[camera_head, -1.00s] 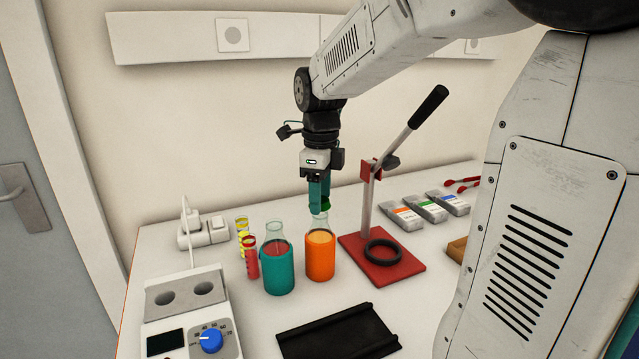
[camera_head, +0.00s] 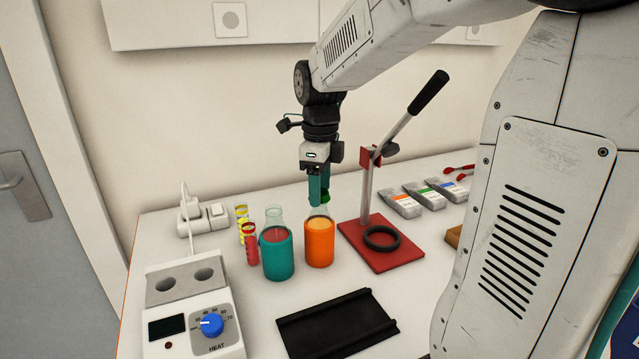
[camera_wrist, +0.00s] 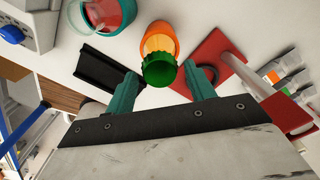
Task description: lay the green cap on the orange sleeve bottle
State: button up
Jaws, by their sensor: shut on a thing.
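The orange sleeve bottle (camera_head: 320,243) stands upright on the white table, a clear flask with an orange sleeve and orange contents. My gripper (camera_head: 318,200) points down right over its neck. It is shut on the green cap (camera_head: 325,197), which shows partly behind the fingers at the bottle's mouth. In the wrist view the cap (camera_wrist: 158,70) lies between the two teal fingers of my gripper (camera_wrist: 162,75), in line with the bottle (camera_wrist: 158,40). The cap hides the mouth, so I cannot tell whether it touches the rim.
A teal sleeve bottle (camera_head: 277,254) stands close on the left, beside red and yellow tubes (camera_head: 250,243). A red-based lever press (camera_head: 398,256) stands on the right. A black tray (camera_head: 335,324) lies in front, a heater (camera_head: 190,325) front left. Sample packets (camera_head: 425,196) lie back right.

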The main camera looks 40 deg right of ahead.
jog(key=shift+f, duration=0.5)
jog(key=o, duration=1)
jog(key=shift+o, duration=0.2)
notch_tip(320, 180, up, 8)
jog(key=shift+f, duration=0.1)
jog(key=shift+a, duration=0.1)
